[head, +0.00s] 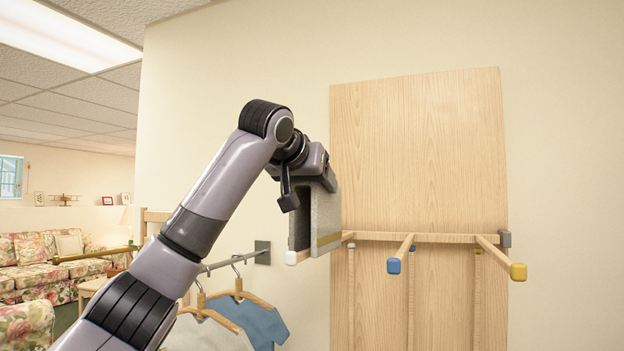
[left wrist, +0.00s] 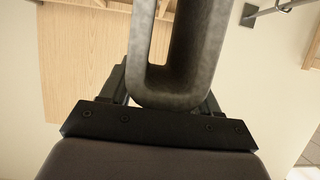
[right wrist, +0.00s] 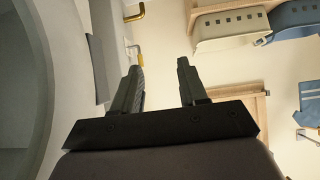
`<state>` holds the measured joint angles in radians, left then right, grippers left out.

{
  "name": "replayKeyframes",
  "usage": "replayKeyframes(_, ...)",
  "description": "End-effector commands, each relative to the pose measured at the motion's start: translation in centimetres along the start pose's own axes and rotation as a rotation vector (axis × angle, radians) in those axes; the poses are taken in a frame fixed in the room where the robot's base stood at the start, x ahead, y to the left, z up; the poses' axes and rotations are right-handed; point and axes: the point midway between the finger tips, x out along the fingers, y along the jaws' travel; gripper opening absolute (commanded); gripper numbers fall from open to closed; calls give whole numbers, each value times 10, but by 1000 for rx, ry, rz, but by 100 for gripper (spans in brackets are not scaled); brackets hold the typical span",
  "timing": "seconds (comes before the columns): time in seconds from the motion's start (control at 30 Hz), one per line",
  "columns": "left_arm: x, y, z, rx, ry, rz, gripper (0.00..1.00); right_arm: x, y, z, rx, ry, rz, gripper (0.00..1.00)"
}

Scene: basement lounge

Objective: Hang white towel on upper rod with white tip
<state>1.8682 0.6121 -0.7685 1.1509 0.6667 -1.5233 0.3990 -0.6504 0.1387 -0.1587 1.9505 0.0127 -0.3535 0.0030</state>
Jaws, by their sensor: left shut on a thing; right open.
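The towel (head: 327,215), light grey with a gold band near its lower edge, hangs folded over in an upside-down U. My left gripper (head: 320,178) is shut on its upper part; in the left wrist view the towel (left wrist: 170,100) sits between the fingers. The upper rod's white tip (head: 292,258) shows at the towel's lower end. The towel hides part of that rod, and I cannot tell whether it passes between the two halves or just below. My right gripper (right wrist: 160,70) is open and empty in the right wrist view; it is not in the head view.
Upper rods with a blue tip (head: 394,266) and a yellow tip (head: 517,271) stick out to the right from the wooden panel (head: 420,150). Left of the panel, a metal wall rod (head: 228,262) carries hangers with a blue garment (head: 262,322). A floral sofa (head: 40,265) stands far left.

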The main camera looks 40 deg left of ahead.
Motion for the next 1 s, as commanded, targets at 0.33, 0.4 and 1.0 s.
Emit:
replayKeyframes(0.33,12,0,29,0,0,1,8,16,-1,22,2,-5,-1,43)
replayKeyframes(0.4,14,0,34,0,1,1,8,18,-1,26,4,-6,-2,43)
replayKeyframes(1.0,32,0,78,-1,1,1,8,36,-9,39,16,-7,-26,43)
